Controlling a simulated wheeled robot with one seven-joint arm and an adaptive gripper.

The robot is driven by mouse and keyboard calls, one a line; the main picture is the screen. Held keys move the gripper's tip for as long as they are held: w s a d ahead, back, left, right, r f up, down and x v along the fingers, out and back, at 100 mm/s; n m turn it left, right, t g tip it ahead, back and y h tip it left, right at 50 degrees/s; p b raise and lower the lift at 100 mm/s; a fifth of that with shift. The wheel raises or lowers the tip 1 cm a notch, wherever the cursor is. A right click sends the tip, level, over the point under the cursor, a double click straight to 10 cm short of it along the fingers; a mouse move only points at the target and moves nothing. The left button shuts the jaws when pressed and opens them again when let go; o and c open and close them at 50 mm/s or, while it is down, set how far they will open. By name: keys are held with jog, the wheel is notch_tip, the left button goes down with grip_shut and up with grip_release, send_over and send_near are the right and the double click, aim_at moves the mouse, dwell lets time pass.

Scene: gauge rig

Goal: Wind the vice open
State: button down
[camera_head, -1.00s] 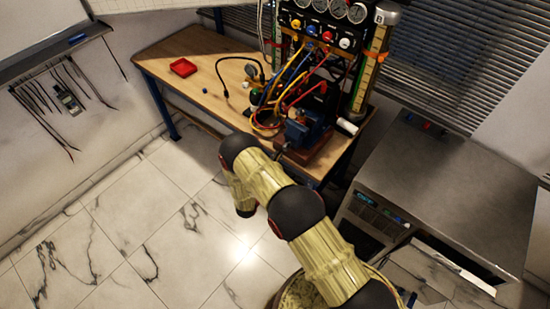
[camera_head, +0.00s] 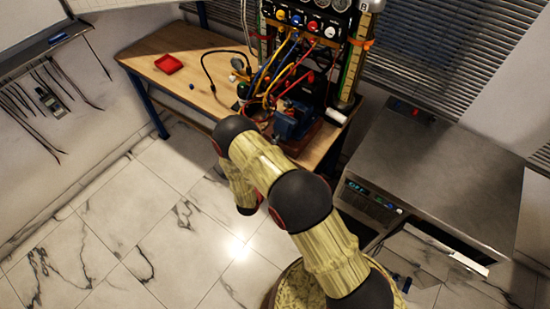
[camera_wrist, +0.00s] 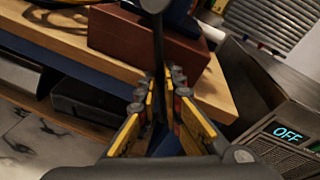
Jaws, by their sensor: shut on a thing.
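The blue vice (camera_head: 292,121) sits on a reddish-brown block at the front edge of the wooden bench in the head view, partly hidden by my arm. In the wrist view, the block (camera_wrist: 140,40) fills the upper middle and a piece of the blue vice (camera_wrist: 182,15) shows at the top. A dark bar (camera_wrist: 158,42), which looks like the vice handle, runs down between my fingers. My gripper (camera_wrist: 158,84), with yellow-sided fingers, is shut on this bar in front of the bench edge. My gripper is hidden in the head view. The jaw gap of the vice cannot be made out.
A gauge panel with coloured hoses (camera_head: 290,60) stands behind the vice. A red tray (camera_head: 168,64) lies on the bench (camera_head: 205,90) at left. A steel cabinet (camera_head: 440,165) with an OFF display (camera_wrist: 288,132) stands close on the right. The tiled floor at left is clear.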

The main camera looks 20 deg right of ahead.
jog(key=shift+s+d+r+n+g+p, duration=0.2)
jog(key=shift+s+d+r+n+g, duration=0.1)
jog(key=shift+s+d+r+n, duration=0.25)
jog(key=shift+s+d+r+n+g+p, duration=0.15)
jog(key=shift+d+r+n+g, duration=0.2)
jog(key=shift+n, duration=0.4)
jog(key=shift+a+r, duration=0.1)
jog(key=c, duration=2.2)
grip_release()
jog(key=shift+w+d, duration=0.1)
jog(key=shift+d, duration=0.1)
jog(key=shift+o, duration=1.2)
jog(key=shift+a+f, duration=0.15)
jog(key=shift+f, duration=0.05)
jog(key=shift+s+a+r, duration=0.1)
jog(key=shift+s+a, duration=0.3)
jog(key=shift+a, duration=0.1)
jog(key=v, duration=1)
jog(key=shift+s+a, duration=0.25)
jog(key=shift+s, duration=0.1)
